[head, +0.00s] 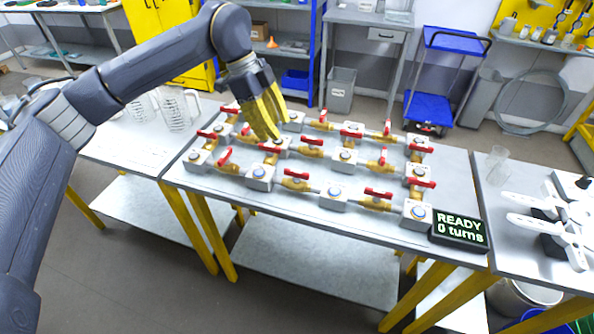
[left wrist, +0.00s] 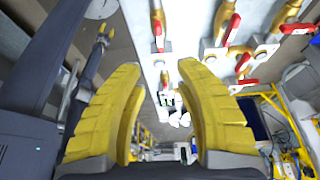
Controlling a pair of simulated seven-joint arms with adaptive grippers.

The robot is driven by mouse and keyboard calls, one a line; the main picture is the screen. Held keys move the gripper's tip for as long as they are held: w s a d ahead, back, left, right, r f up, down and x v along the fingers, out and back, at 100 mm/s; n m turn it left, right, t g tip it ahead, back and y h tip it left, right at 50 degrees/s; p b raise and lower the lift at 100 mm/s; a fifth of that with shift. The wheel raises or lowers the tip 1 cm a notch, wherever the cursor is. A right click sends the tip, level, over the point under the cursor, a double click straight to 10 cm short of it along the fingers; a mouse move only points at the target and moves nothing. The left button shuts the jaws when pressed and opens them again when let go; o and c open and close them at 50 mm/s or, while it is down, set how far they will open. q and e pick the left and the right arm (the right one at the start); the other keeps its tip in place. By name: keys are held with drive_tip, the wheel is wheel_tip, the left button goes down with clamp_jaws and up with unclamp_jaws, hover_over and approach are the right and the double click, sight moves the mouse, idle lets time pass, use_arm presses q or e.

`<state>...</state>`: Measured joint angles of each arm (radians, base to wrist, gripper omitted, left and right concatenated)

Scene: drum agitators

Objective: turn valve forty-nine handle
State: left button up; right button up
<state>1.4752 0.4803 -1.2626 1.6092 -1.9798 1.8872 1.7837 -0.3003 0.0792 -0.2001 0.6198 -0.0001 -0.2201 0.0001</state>
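Several brass valves with red handles, such as one (head: 295,174) at the front, are joined by pipes and grey blocks on the middle table (head: 270,202). The number labels are too small to read, so I cannot tell which is valve forty-nine. A black display (head: 459,230) at the table's right end reads "READY 0 turns". My left gripper (head: 275,126) points down over the back left part of the valve grid. In the left wrist view its yellow fingers (left wrist: 160,78) are spread with nothing between them, and red handles (left wrist: 158,36) show beyond them.
Clear glassware (head: 174,108) stands on the left table. White bladed parts (head: 548,222) lie on the right table near a clear beaker (head: 496,165). A blue cart (head: 430,108) and a grey bin (head: 341,90) stand behind. The middle table's front strip is bare.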

sight(297, 171)
use_arm(q)
drive_tip(key=x, duration=1.4)
drive_tip(key=shift+d+f, duration=0.15)
clamp_jaws()
